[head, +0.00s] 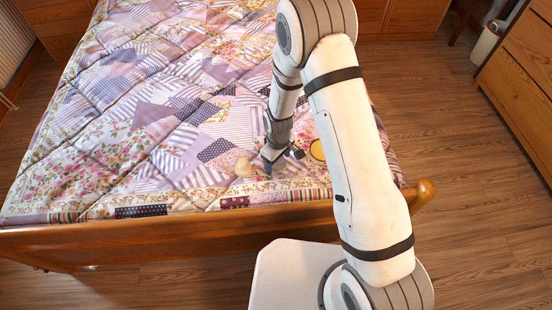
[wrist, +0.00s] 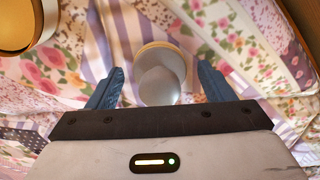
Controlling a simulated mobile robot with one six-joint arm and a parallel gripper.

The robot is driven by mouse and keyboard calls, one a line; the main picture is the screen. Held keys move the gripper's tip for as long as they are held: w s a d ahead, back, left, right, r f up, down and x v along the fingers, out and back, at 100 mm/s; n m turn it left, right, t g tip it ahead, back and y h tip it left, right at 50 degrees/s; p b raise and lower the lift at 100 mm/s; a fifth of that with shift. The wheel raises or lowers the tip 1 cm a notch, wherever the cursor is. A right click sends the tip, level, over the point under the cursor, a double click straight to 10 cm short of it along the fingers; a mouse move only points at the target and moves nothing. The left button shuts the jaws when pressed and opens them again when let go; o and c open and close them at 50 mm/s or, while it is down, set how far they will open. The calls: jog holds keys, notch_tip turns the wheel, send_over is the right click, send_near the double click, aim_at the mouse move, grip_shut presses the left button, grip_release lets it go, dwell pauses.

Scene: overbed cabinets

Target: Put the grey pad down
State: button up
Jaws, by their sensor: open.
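My gripper (wrist: 160,90) is open, its two blue fingers spread apart over the quilt. Between them in the wrist view is a pale grey, rounded piece (wrist: 158,88), which looks like the grey pad. It overlaps a round cream piece with a tan rim (wrist: 161,52). Gaps show between this piece and both fingers. In the head view my gripper (head: 270,164) is low over the bed near its front edge, and a small beige shape (head: 243,168) lies just left of it. I cannot tell the pad apart from the cream piece there.
The patchwork quilt (head: 130,110) covers the bed. The wooden bed rail (head: 150,236) runs along the front. Quilt to the left is clear.

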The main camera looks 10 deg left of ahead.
jog(key=shift+f, duration=0.15)
jog(key=r, duration=0.5)
jog(key=r+p, duration=0.1)
jog(key=r, duration=0.1)
jog(key=shift+s+a+r, duration=0.25)
jog(key=shift+s+r, duration=0.1)
jog(key=shift+r, duration=0.05)
